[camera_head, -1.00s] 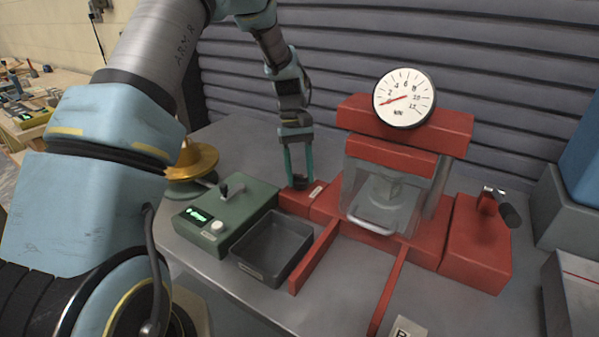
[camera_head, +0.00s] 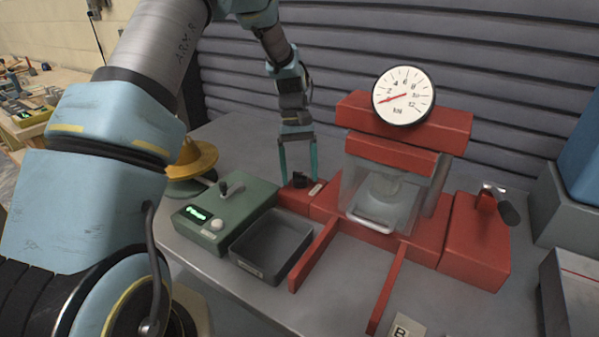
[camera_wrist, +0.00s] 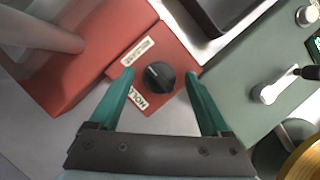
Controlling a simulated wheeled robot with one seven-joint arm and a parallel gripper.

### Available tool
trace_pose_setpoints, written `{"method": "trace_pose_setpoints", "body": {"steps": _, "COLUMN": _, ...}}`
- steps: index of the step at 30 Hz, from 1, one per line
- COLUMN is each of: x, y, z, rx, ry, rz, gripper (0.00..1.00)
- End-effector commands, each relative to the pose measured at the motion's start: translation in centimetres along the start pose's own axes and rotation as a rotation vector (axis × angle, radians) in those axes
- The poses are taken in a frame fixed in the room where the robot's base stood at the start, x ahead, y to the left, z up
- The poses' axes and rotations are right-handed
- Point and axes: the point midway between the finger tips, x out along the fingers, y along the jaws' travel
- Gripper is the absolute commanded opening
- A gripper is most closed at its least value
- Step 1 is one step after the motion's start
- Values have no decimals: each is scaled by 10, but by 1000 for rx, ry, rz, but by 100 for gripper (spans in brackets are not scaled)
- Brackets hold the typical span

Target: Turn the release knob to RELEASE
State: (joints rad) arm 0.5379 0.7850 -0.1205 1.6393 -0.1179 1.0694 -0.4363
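The release knob (camera_wrist: 158,77) is a small black round knob on a red block beside the press. A label reading HOLD (camera_wrist: 134,97) and another label (camera_wrist: 140,50), too small to read surely, lie beside it. A pale mark on the knob points roughly to the upper left, but I cannot tell which label it matches. My gripper (camera_wrist: 161,78) is open, its teal fingers on either side of the knob with gaps between. In the head view my gripper (camera_head: 299,180) points down at the knob (camera_head: 299,178), which shows between the fingertips.
The red press (camera_head: 440,240) with a clear guard and dial gauge (camera_head: 403,96) stands to the right. A green control box (camera_head: 225,215) and a dark open tray (camera_head: 272,245) are to the left. A corrugated wall (camera_head: 380,40) is behind.

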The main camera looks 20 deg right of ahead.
Motion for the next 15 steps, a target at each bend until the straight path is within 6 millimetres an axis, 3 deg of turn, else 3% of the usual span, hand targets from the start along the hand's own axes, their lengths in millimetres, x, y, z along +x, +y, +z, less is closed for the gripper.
{"method": "trace_pose_setpoints", "body": {"steps": 8, "x": -4, "y": 0, "z": -1, "rx": -1, "ry": 1, "rz": 1, "gripper": 81}}
{"method": "trace_pose_setpoints", "body": {"steps": 15, "x": -41, "y": 1, "z": -2, "rx": -1, "ry": 6, "rz": 3, "gripper": 81}}
